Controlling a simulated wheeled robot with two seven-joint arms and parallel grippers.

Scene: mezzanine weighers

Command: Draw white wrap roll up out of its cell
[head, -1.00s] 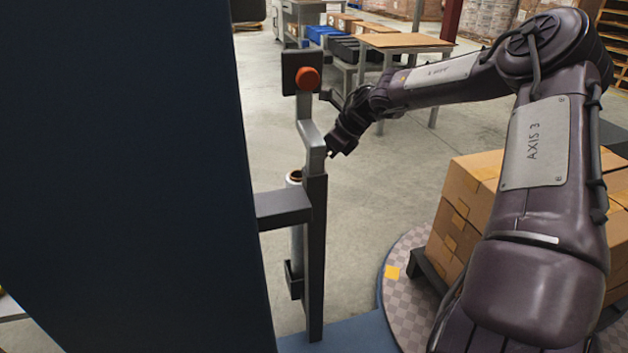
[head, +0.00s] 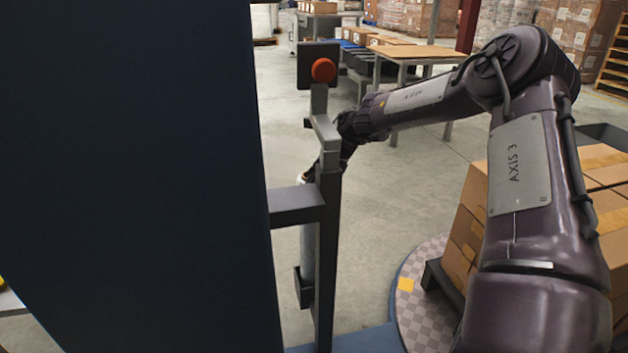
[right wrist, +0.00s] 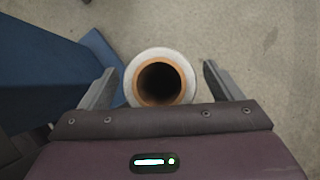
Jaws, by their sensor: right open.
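The white wrap roll (right wrist: 161,53) stands upright in the right wrist view, seen end-on with its brown cardboard core and dark hollow. My right gripper (right wrist: 160,67) is open, one finger on each side of the roll, with a visible gap on both sides. In the head view the roll (head: 307,240) is mostly hidden behind a grey post and bracket, its lower end at a dark holder (head: 303,290). My right gripper is at the roll's top there, largely hidden behind the post. My left gripper is not in view.
The grey post (head: 327,260) carries a red button (head: 323,70) and stands close beside the roll. A large dark blue panel (head: 130,180) fills the left. Cartons (head: 465,215) on a pallet stand at right. Open floor lies behind the post.

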